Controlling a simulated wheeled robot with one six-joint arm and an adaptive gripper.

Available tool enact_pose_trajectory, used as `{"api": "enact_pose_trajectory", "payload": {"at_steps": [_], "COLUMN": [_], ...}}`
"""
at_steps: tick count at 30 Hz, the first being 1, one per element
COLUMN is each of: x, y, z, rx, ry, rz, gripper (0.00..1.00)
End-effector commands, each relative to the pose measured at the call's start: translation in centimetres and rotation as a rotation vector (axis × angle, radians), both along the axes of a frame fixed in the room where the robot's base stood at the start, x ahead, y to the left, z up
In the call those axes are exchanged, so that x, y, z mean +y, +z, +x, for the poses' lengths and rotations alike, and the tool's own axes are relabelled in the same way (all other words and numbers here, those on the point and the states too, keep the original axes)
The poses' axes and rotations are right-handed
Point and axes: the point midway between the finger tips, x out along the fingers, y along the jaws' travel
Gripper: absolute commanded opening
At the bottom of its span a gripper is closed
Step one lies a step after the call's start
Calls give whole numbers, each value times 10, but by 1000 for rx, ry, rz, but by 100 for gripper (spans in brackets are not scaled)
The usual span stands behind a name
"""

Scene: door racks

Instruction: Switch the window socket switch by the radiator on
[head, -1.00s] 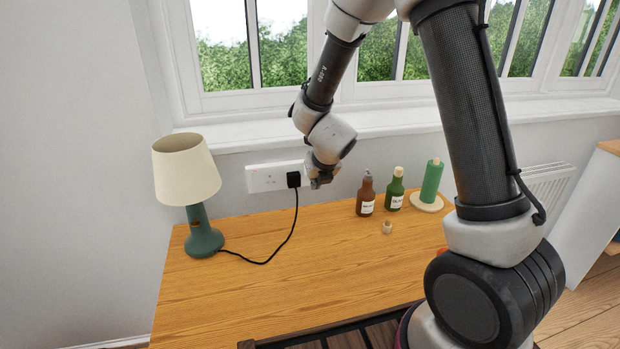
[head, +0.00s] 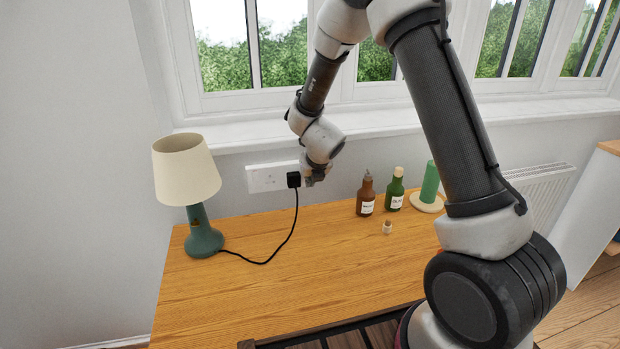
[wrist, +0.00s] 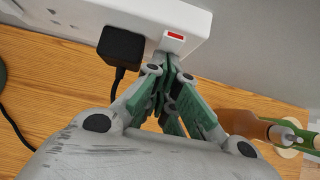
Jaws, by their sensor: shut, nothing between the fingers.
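The white wall socket (head: 267,178) is fixed to the wall below the window, above the desk. In the wrist view the socket (wrist: 152,14) runs across the top, and its switch (wrist: 173,42) shows a red strip on a white rocker at the near right end. A black plug (wrist: 121,47) sits in the socket left of the switch. My gripper (wrist: 168,60) is shut and empty, its green-padded fingertips right at the lower edge of the switch. I cannot tell whether they touch it. In the head view my gripper (head: 308,180) hides the socket's right end.
A lamp (head: 188,180) stands on the wooden desk (head: 300,270), its black cord (head: 285,245) running to the plug. A brown bottle (head: 366,195), a green bottle (head: 394,190), a green roll (head: 428,185) and a cork (head: 387,227) stand to the right. The radiator (head: 540,190) is further right.

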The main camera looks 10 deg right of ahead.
Motion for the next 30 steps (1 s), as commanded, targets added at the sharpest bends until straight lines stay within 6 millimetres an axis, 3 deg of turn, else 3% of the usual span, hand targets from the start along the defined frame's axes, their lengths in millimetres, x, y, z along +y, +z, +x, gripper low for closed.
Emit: {"api": "enact_pose_trajectory", "payload": {"at_steps": [30], "x": [0], "y": [16], "z": [2], "rx": [-2], "ry": [0], "rz": [0], "gripper": [0]}}
